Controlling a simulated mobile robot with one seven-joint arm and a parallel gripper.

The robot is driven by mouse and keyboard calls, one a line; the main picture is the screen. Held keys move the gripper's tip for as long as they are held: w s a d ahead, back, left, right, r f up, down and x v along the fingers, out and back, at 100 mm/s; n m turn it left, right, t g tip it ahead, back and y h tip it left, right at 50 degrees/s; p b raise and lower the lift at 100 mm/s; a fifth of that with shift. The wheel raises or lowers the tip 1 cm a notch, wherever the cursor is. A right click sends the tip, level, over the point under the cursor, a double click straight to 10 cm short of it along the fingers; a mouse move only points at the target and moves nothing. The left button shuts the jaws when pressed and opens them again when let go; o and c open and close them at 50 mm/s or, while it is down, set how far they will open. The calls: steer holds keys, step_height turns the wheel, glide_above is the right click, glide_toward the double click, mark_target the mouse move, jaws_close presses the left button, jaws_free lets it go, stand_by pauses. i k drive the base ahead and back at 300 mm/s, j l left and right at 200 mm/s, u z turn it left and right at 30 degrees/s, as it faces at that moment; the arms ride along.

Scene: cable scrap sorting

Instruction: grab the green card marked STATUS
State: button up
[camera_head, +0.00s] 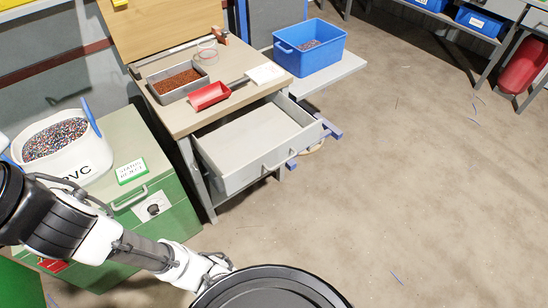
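The green-edged white card marked STATUS (132,171) lies on top of the green metal box (160,165), near its front right edge. A second line of print under STATUS is too small to read surely. My arm reaches from the left edge across the front of the green box. My gripper (216,267) is low, to the right of and below the card, clear of it. Its fingers are small and partly hidden by a dark round part at the bottom, so their opening does not show.
A white PVC bag (85,160) of granules stands left of the card. Right of it, a workbench (185,122) has an open empty drawer (245,145), a grey tray (160,96) and a red tray (209,104). A blue bin (310,65) stands beyond. The floor at right is mostly free.

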mark_target(128, 172)
steer(key=u, duration=1.05)
